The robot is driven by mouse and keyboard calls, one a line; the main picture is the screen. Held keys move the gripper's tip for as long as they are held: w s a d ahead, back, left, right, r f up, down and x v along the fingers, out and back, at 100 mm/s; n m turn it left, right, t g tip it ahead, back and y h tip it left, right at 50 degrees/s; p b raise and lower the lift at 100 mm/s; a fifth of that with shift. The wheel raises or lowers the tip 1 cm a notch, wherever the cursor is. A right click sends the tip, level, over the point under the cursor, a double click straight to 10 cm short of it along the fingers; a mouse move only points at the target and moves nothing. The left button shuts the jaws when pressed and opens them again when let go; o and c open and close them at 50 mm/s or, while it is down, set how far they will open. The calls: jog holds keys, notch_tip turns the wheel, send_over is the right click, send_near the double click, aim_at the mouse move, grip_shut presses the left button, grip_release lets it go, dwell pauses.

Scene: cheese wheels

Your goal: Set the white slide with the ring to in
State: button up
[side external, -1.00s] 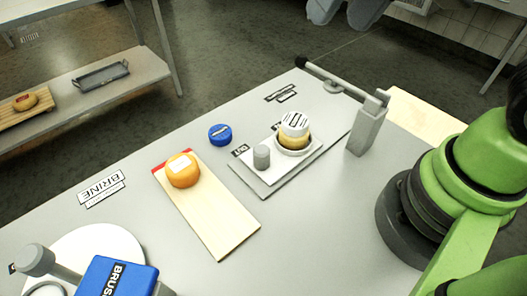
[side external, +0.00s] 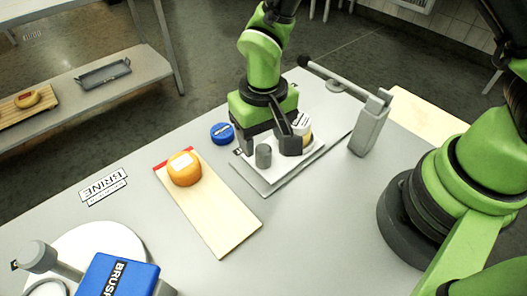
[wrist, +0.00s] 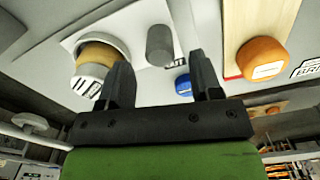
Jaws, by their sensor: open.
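The white slide (side external: 272,176) lies on a grey base plate on the bench, with an upright grey knob (side external: 263,156) at its near end. Its ring holds a yellow cheese with a white lid (side external: 302,123). In the side view my gripper partly hides the ring and cheese. My gripper (side external: 268,147) is open, pointing down above the slide close to the knob. In the wrist view the knob (wrist: 160,45) appears between the lines of the two fingers, just beyond their tips; I see no contact. The lidded cheese (wrist: 95,68) is beside the left finger.
A blue round piece (side external: 222,132) sits left of the slide. An orange cheese (side external: 184,169) rests on a wooden board (side external: 222,222). A lever on a grey post (side external: 368,130) stands right of the slide. A blue brush block (side external: 118,276) is front left.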

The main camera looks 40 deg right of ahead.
aim_at(263, 148)
notch_tip(263, 148, down, 5)
jog(key=shift+r, duration=0.1)
dwell(0.3)
